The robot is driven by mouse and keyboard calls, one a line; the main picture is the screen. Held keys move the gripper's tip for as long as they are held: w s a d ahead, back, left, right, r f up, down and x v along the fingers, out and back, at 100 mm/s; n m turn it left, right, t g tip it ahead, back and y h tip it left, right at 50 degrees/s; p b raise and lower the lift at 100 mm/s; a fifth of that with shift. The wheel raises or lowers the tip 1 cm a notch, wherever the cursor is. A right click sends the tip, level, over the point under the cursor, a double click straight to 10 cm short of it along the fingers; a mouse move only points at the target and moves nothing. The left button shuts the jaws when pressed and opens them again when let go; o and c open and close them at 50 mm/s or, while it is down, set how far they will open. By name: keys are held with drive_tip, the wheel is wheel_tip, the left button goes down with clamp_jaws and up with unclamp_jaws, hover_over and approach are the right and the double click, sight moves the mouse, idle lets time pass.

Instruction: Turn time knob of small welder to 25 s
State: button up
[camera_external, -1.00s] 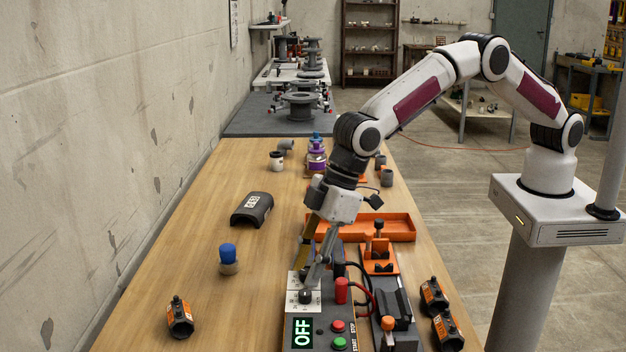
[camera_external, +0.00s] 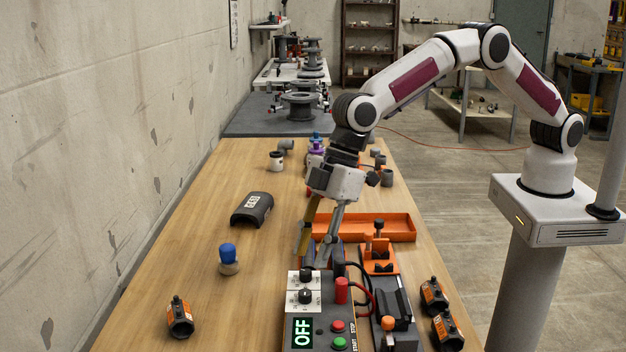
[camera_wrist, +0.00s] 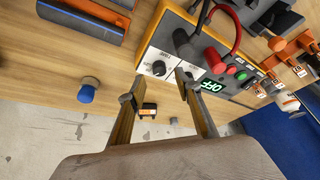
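The small welder (camera_external: 320,325) is a grey box with a white panel, two black knobs and a display reading OFF. Its far knob (camera_external: 306,273) and near knob (camera_external: 305,296) sit one behind the other. My gripper (camera_external: 313,257) is open and empty, just above and beyond the far knob. In the wrist view one knob (camera_wrist: 158,68) shows between my gripper's fingertips (camera_wrist: 154,86). The other knob (camera_wrist: 189,76) is partly behind the right finger. Neither knob is gripped.
Red and green buttons (camera_external: 339,334) and a red post (camera_external: 342,290) stand on the welder's right, with cables beyond. An orange clamp fixture (camera_external: 380,258) and orange tray (camera_external: 395,226) are close by. A blue-capped part (camera_external: 229,260) stands left; the table between is clear.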

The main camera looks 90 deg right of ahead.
drive_tip(key=s+d+r, duration=0.1)
drive_tip(key=s+r, duration=0.1)
drive_tip(key=shift+s+d+r, duration=0.35)
drive_tip(key=shift+s+d, duration=0.05)
drive_tip(key=s+d+r+m, duration=0.1)
drive_tip(key=s+d+r, duration=0.3)
drive_tip(key=d+r, duration=0.3)
drive_tip(key=s+d+r+m, duration=0.1)
drive_tip(key=s+d+r, duration=0.4)
drive_tip(key=d+r, duration=0.2)
drive_tip(key=shift+r+t+h, duration=0.3)
drive_tip(key=shift+r, duration=0.5)
drive_tip(key=shift+w, duration=0.1)
